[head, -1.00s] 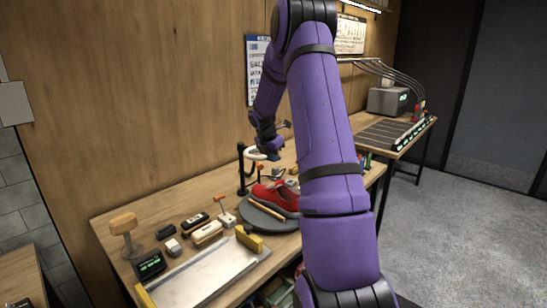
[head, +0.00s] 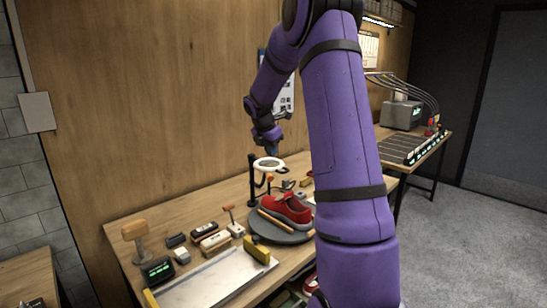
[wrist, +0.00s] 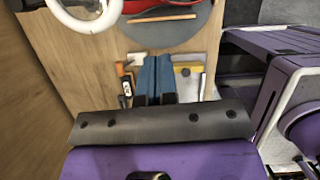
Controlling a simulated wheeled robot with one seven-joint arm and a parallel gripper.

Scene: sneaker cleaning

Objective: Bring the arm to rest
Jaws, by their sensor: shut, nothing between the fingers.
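My purple arm rises in front of the bench in the head view and bends back down at its far side. My gripper (head: 272,151) hangs in the air above the white ring lamp (head: 269,164), pointing down. In the wrist view my gripper (wrist: 156,62) shows two blue fingers side by side, closed together with nothing between them. A red sneaker (head: 288,208) sits on a round grey turntable (head: 262,236), with a wooden stick (head: 275,220) beside it. The gripper touches none of these.
The bench (head: 122,228) holds several brushes, a small block with an orange-topped handle (head: 236,229), a dark display (head: 158,270) and a pale tray (head: 215,282) with a yellow sponge (head: 260,249). A second table (head: 385,145) stands at the back right. Open floor lies right.

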